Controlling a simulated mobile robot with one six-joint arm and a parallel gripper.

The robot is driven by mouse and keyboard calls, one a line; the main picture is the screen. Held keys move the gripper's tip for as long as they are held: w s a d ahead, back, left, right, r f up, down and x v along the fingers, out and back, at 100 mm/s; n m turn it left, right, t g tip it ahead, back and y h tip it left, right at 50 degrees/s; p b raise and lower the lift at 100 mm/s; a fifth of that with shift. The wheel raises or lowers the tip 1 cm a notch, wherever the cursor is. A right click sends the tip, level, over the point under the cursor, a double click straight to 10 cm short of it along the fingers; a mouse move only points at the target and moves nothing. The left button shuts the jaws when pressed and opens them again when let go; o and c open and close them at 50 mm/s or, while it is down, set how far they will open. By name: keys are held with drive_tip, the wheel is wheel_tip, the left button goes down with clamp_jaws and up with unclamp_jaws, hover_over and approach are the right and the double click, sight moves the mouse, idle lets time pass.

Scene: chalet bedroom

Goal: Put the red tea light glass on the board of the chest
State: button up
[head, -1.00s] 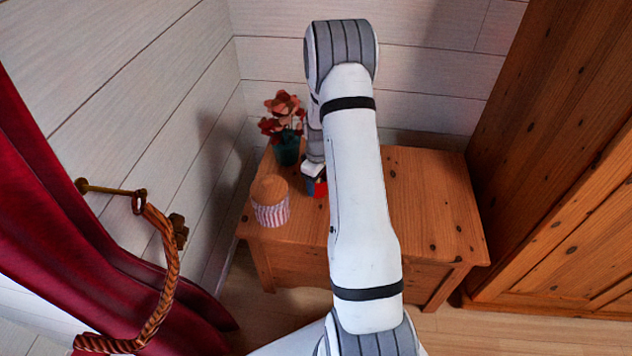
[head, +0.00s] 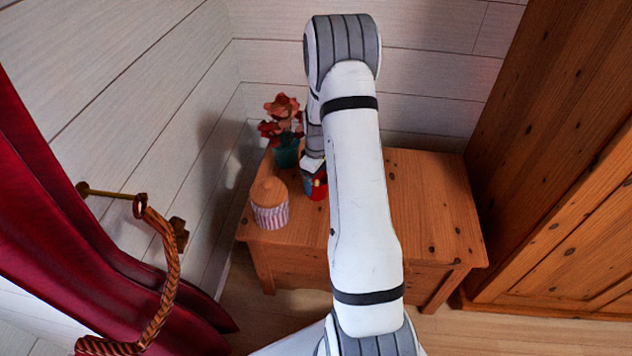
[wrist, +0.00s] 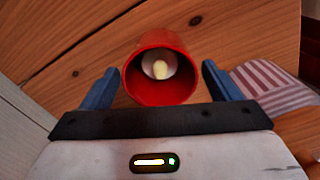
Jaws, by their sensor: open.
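The red tea light glass (wrist: 160,90) shows in the wrist view with its open mouth toward the camera and a pale candle inside. It appears to stand on the wooden board of the chest (wrist: 105,55). My gripper (wrist: 159,69) is open, with one blue finger on each side of the glass and a visible gap on both sides. In the head view the red glass (head: 320,190) is partly hidden by my gripper and arm, at the left-middle of the chest top (head: 425,190).
A striped jar with a wooden lid (head: 270,203) stands just left of the glass. A potted red flower (head: 285,130) stands behind it near the wall. The chest's right side is clear. A wooden wardrobe (head: 560,190) stands at right, a red curtain (head: 60,210) at left.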

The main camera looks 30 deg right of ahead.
wheel_tip(320, 180, up, 9)
drive_tip(key=p, duration=0.2)
drive_tip(key=s+a+r+m, duration=0.3)
drive_tip(key=s+a+r, duration=0.7)
drive_tip(key=r, duration=0.3)
drive_tip(key=s+a+r+m, duration=0.1)
drive_tip(key=s+a+r, duration=0.1)
drive_tip(key=s, duration=0.6)
drive_tip(key=s+a+r+m+t, duration=0.1)
drive_tip(key=s+a+r+m, duration=0.1)
drive_tip(key=s+a, duration=0.3)
drive_tip(key=shift+s+r+m, duration=0.3)
drive_tip(key=shift+s+r, duration=0.1)
drive_tip(key=shift+s, duration=1.05)
